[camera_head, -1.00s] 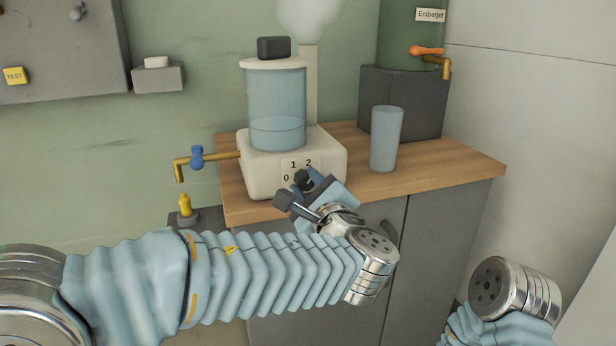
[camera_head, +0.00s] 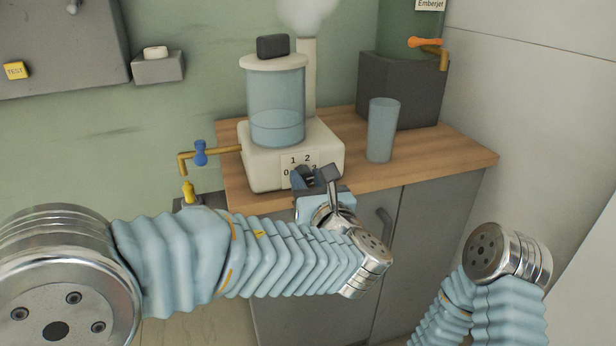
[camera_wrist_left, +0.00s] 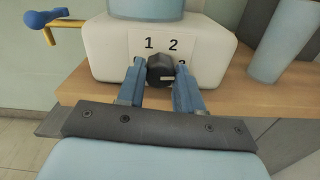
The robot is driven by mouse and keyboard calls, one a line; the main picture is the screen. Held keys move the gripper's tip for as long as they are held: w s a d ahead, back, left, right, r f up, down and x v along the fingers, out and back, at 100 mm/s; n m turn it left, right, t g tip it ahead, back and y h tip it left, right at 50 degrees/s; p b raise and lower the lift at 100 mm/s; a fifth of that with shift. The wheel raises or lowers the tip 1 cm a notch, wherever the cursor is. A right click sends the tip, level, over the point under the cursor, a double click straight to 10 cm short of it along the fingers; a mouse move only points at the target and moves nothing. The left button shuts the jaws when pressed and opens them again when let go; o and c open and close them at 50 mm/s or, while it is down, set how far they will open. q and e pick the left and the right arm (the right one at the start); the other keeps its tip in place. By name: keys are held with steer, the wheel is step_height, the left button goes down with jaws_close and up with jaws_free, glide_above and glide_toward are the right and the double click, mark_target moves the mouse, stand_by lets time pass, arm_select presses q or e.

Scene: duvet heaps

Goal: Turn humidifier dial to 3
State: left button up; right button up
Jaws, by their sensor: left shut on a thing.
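The humidifier (camera_head: 262,165) has a cream base, a translucent blue tank and a dark lid knob, and stands on the wooden counter. Its front plate shows 0, 1 and 2 in the head view. The black dial (camera_wrist_left: 159,70) sits below the 1 and 2 in the left wrist view; a figure to its right is partly covered by a finger. A small pale mark shows on the dial's lower right. My left gripper (camera_head: 310,180) is shut on the dial, with one blue finger on each side (camera_wrist_left: 160,84). My right gripper is out of view; only part of that arm shows.
A blue cup (camera_head: 382,130) stands on the counter (camera_head: 440,155) right of the humidifier. A brass tap with a blue handle (camera_head: 200,153) sticks out left. A grey block (camera_head: 400,90) under a green tank with an orange-handled tap stands behind the cup. Steam rises from the chimney.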

arm_select(q)
steer(key=shift+f+m, duration=0.15)
steer(key=shift+m, duration=0.45)
steer(key=o, duration=1)
steer(key=shift+o, duration=0.2)
steer(key=shift+s, duration=0.1)
steer(key=b+v, duration=0.1)
steer(key=v, duration=1.2)
steer(key=shift+s+b, duration=0.3)
steer(key=shift+d, duration=0.15)
